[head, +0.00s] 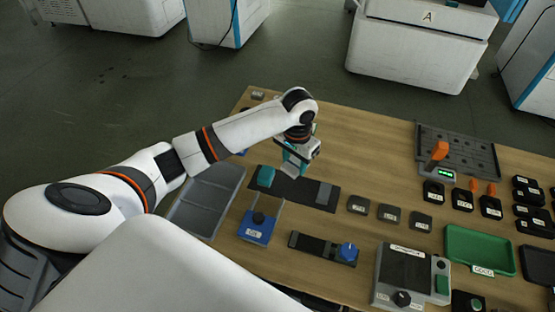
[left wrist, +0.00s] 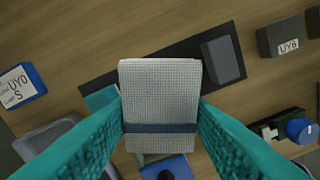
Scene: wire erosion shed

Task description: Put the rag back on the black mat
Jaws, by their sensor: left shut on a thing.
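The rag (left wrist: 160,90) is a light grey woven, folded cloth with a dark blue stripe. In the left wrist view it sits between the teal fingers of my left gripper (head: 294,166), which is shut on it. The black mat (head: 293,190) is a dark strip on the wooden table, below the gripper in the head view. In the left wrist view the mat (left wrist: 185,60) passes behind the rag, which hides part of it. Whether the rag touches the mat I cannot tell. My right gripper is not in view.
On the mat stand a teal block (head: 266,176) at the left end and a grey block (head: 325,194) at the right. A grey tray (head: 207,200) and a blue labelled block (head: 257,228) are nearby. Small dark labelled blocks (head: 359,205) stand to the right.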

